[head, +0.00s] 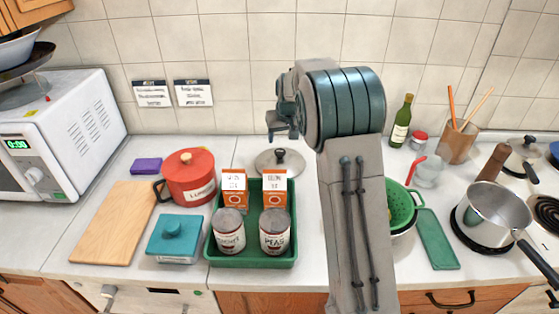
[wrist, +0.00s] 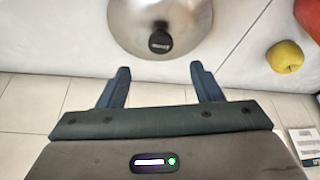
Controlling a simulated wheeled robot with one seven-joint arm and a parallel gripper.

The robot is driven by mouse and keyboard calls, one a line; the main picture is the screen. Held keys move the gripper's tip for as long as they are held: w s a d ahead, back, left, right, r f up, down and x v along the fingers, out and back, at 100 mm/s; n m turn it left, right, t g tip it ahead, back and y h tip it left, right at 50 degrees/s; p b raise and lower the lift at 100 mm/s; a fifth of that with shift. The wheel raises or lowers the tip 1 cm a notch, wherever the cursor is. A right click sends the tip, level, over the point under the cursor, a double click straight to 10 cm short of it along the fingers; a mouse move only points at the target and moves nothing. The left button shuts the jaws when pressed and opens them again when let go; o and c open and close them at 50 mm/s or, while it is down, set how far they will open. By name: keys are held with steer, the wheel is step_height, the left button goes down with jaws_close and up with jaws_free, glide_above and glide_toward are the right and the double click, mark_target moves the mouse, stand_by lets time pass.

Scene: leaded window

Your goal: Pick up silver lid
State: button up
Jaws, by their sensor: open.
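The silver lid (head: 291,160) lies on the white counter behind the green tray, its dark knob upright. In the wrist view the lid (wrist: 185,18) is cut off by the top edge, and its black knob (wrist: 160,39) faces me between the lines of my two fingers. My gripper (wrist: 160,70) is open and empty, its fingertips apart from the lid in the picture. In the head view my gripper (head: 279,129) hangs above the lid near the wall, partly hidden by my own wrist.
A green tray (head: 250,262) with cans and orange cartons stands in front of the lid. A red pot (head: 188,180) is left of it. A green colander (head: 401,207) stands right, partly behind my arm. A yellow apple (wrist: 287,54) shows in the wrist view.

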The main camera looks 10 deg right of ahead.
mark_target(280, 151)
steer(key=shift+p+x, duration=1.25)
steer(key=shift+x, duration=2.95)
jaws_close()
